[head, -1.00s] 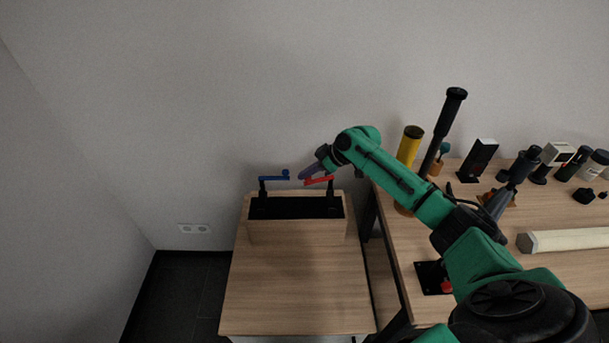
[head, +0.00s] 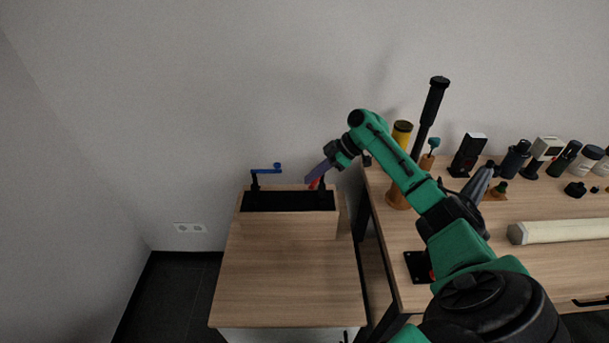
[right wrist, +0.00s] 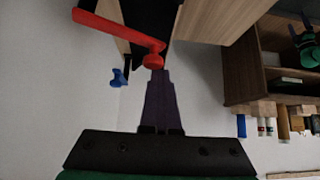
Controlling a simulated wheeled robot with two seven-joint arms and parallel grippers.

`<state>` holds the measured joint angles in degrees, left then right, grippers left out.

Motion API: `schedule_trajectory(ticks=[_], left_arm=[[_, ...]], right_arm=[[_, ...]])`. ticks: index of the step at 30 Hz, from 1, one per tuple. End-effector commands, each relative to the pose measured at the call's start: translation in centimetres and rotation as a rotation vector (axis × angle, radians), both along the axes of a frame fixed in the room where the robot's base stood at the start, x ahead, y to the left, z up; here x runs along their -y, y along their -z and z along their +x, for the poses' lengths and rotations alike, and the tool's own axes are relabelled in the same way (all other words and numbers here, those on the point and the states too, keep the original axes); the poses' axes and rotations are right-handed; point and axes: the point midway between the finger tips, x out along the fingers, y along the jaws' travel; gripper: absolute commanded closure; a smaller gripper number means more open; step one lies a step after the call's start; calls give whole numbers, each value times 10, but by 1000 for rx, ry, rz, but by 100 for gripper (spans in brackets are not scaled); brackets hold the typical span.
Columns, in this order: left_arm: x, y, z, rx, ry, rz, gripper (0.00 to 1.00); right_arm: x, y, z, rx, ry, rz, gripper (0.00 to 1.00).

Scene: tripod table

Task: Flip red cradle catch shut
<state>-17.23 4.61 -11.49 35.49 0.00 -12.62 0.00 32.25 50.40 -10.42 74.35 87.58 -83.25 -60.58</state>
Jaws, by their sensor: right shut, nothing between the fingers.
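The red cradle catch (head: 315,184) is at the right post of the wooden cradle box (head: 290,226). In the head view my right gripper hides most of it. In the right wrist view the red catch (right wrist: 118,28) is a bar slanting across the top, with a round knob at its lower right end. My right gripper (head: 311,179) is shut and empty, its fingertips at the catch. In the wrist view the fingertips (right wrist: 156,74) are right by the knob; I cannot tell whether they touch. My left gripper is out of view.
A blue catch (head: 266,170) stands out over the box's left post. The box sits on a small wooden table (head: 285,285) with a bare front.

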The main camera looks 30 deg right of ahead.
Motion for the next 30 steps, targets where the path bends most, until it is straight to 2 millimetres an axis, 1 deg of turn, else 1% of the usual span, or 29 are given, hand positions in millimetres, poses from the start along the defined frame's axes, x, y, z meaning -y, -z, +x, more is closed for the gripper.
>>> schedule_trajectory(ticks=[3, 13, 30], left_arm=[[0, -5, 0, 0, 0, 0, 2], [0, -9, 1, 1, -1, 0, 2], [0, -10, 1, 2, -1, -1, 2]], right_arm=[[6, -1, -6, -1, 4, -4, 100], [18, 0, -18, -2, 3, -3, 100], [23, 0, -22, 0, 1, -2, 100]])
